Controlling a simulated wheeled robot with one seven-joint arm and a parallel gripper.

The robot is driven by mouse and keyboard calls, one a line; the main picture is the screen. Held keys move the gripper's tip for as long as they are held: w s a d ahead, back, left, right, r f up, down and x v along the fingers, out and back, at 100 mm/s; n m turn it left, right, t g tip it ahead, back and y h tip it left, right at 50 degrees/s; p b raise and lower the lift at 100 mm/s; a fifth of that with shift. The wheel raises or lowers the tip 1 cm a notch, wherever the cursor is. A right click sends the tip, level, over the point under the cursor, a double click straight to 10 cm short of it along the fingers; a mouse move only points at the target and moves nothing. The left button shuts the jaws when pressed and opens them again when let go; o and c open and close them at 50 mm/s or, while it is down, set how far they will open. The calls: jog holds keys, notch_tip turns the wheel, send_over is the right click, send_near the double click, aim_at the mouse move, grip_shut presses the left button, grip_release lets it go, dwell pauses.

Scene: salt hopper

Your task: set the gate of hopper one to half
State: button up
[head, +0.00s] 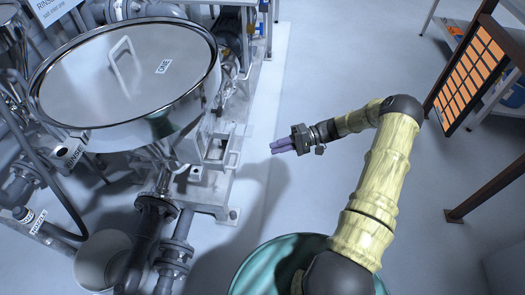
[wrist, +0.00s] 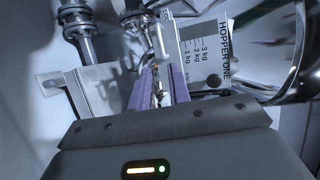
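Hopper one (head: 130,100) is a large steel vessel at the left of the head view, its lid marked ONE. Below its right side is a metal outlet assembly with a small looped handle (head: 236,160); I cannot tell the gate's setting. In the wrist view, a sign (wrist: 208,50) reads HOPPER ONE with kg marks. My gripper (head: 272,148) points left toward the outlet, apart from the handle, with clear floor between. Its two purple fingers also show in the wrist view (wrist: 159,72), with a narrow gap between them and nothing visibly held.
Grey pipes and flanges (head: 157,215) stand below the hopper, beside a white bucket (head: 90,262). A green round drum (head: 262,268) is at the bottom centre. An orange-panelled rack (head: 470,75) stands at the right. The floor right of the hopper is clear.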

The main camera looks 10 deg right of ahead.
jog(key=d, duration=0.3)
jog(key=shift+w+r, duration=0.1)
jog(key=shift+r, duration=0.2)
jog(key=s+a+r+t+h, duration=0.2)
jog(key=s+a+r+h, duration=0.1)
jog(key=s+r+h, duration=0.55)
jog(key=s+a+r+t+h, duration=0.1)
jog(key=s+a+r+h, duration=0.2)
jog(key=s+r+h, duration=0.6)
notch_tip(320, 180, up, 27)
jog(key=s+y+p, duration=0.1)
jog(key=p, duration=2.7)
jog(key=shift+s+d+r, duration=0.15)
jog(key=shift+r, duration=0.05)
